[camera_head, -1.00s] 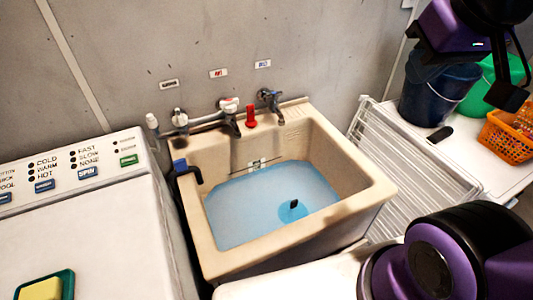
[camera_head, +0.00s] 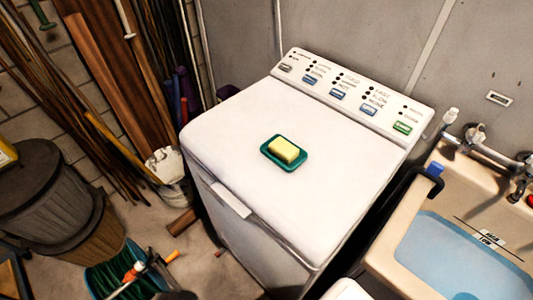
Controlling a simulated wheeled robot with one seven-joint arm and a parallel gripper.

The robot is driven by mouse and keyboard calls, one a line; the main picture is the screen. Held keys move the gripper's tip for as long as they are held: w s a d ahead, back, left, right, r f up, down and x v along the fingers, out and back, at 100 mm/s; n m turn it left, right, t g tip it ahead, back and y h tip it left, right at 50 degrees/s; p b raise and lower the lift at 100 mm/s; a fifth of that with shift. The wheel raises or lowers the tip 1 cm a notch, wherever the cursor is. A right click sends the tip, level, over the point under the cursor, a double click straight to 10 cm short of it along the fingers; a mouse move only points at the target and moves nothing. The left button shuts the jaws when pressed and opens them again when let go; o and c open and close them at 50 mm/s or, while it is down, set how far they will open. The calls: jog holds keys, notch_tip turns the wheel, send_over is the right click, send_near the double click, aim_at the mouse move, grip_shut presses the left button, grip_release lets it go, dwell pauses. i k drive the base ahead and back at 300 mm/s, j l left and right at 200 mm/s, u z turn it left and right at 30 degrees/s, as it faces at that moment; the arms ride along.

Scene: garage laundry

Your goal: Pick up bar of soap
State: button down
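A yellow bar of soap (camera_head: 285,150) lies in a dark green soap dish (camera_head: 271,157). The dish sits on the white lid of the washing machine (camera_head: 240,190), near the middle of the top. The soap looks unobstructed from above. My gripper is out of the picture now, so I cannot see its fingers or its distance from the soap.
A utility sink (camera_head: 398,226) with blue water stands right of the washer. The washer's control panel (camera_head: 350,95) rises behind the dish. Bins (camera_head: 40,190), a bucket (camera_head: 170,175), a hose and leaning planks crowd the left. The lid around the dish is clear.

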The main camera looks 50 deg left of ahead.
aim_at(284, 151)
jog(key=k+l+u, duration=0.15)
jog(key=u, duration=1.55)
jog(key=i+j, duration=0.15)
jog(key=j, duration=0.2)
jog(key=i+j, duration=0.15)
jog(key=j, duration=0.2)
